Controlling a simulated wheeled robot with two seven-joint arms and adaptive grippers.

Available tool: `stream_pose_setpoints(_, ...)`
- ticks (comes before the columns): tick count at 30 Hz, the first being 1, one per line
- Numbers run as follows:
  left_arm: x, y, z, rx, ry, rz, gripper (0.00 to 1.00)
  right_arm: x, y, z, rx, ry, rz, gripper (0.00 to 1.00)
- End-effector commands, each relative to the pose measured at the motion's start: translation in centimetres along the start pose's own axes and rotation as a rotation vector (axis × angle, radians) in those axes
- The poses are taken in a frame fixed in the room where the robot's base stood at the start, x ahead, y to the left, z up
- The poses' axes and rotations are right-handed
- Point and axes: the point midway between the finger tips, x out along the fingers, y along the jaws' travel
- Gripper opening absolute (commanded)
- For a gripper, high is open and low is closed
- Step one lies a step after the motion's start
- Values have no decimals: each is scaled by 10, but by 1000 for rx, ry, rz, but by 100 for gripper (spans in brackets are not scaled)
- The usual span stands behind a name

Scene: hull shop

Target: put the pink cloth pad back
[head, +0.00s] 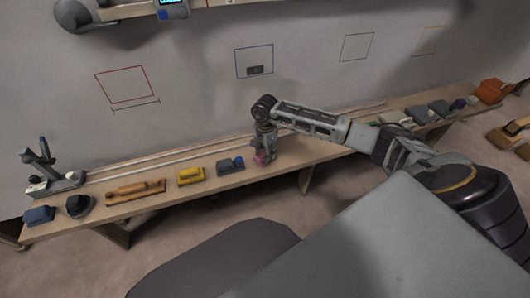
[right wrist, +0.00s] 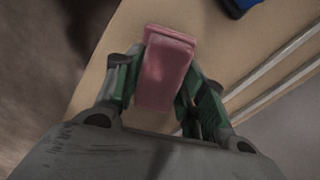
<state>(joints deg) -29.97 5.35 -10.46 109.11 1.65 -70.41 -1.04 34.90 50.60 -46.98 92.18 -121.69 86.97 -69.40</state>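The pink cloth pad (right wrist: 165,72) is between the two fingers of my right gripper (right wrist: 160,85) in the right wrist view, and both fingers appear to press on its sides. The pad lies over the light wooden bench top; I cannot tell whether it touches the wood. In the head view, the right gripper (head: 265,150) points down at the middle of the bench, with a bit of the pink pad (head: 262,158) showing at its tips. My left gripper is not in view.
The long bench (head: 300,150) runs along the wall. A grey-blue block (head: 230,167), a yellow block (head: 190,176) and a wooden tool (head: 135,191) stand left of the gripper. An orange box (head: 492,91) sits at the far right. Coloured outlines mark the wall.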

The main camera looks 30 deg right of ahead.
Motion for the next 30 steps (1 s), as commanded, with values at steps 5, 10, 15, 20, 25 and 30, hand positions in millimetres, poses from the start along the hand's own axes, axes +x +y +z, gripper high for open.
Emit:
stream_pose_setpoints(5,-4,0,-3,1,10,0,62,0,0,0,0,0,0,61)
stream_pose_setpoints(10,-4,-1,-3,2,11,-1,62,0,0,0,0,0,0,61)
stream_pose_setpoints(15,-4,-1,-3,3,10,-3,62,-1,0,0,0,0,0,61)
stream_pose_setpoints(20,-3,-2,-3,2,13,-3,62,-3,0,0,0,0,-1,61)
stream_pose_setpoints(25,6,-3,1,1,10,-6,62,-21,-1,0,-1,1,-3,61)
stream_pose_setpoints(30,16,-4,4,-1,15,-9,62,-45,-1,0,0,1,-3,61)
